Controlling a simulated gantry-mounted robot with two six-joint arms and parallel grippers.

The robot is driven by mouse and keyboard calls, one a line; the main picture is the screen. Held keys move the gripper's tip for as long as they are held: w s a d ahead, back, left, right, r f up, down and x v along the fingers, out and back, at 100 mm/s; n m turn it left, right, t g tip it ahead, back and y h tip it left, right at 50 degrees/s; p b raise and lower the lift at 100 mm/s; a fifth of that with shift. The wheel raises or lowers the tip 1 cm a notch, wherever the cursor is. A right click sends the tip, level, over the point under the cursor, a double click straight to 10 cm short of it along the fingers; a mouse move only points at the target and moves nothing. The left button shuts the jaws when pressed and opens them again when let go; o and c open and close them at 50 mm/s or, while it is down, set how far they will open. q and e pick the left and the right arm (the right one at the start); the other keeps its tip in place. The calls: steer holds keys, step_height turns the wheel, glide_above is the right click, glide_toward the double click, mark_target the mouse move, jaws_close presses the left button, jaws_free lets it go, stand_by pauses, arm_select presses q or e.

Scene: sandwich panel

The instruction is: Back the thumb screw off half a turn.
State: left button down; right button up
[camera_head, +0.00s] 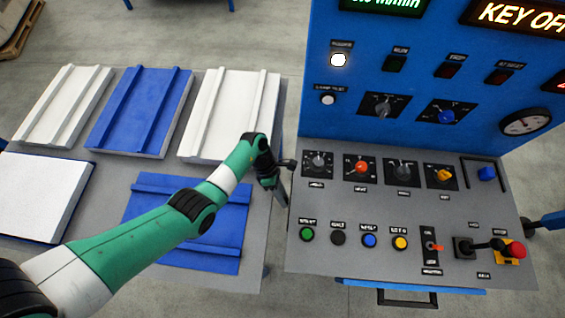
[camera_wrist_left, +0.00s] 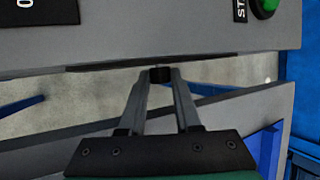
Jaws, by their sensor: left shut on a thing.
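The thumb screw (camera_wrist_left: 160,75) shows in the left wrist view as a small dark knob below the grey edge of the control panel. My left gripper (camera_wrist_left: 158,82) has both fingertips closed on it, one on each side. In the head view my left gripper (camera_head: 283,198) points down beside the left edge of the control panel (camera_head: 345,265). The screw cannot be made out there, and its turn angle cannot be read in either view. My right gripper is not in view.
The panel carries several knobs and buttons, with a green button (camera_head: 307,235) nearest my left gripper. White and blue boards, such as a blue one (camera_head: 205,255), lie on a grey table to the left. A narrow gap of floor separates table and panel.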

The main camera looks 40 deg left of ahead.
arm_select(q)
steer(key=c, duration=0.6)
jaws_free()
steer(key=p+v, duration=0.4)
steer(key=v, duration=0.6)
steer(key=shift+w+a+r, duration=0.1)
steer(key=shift+a+r, duration=0.1)
steer(key=shift+r, duration=0.1)
steer(key=shift+a+r, duration=0.25)
steer(key=shift+r, duration=0.1)
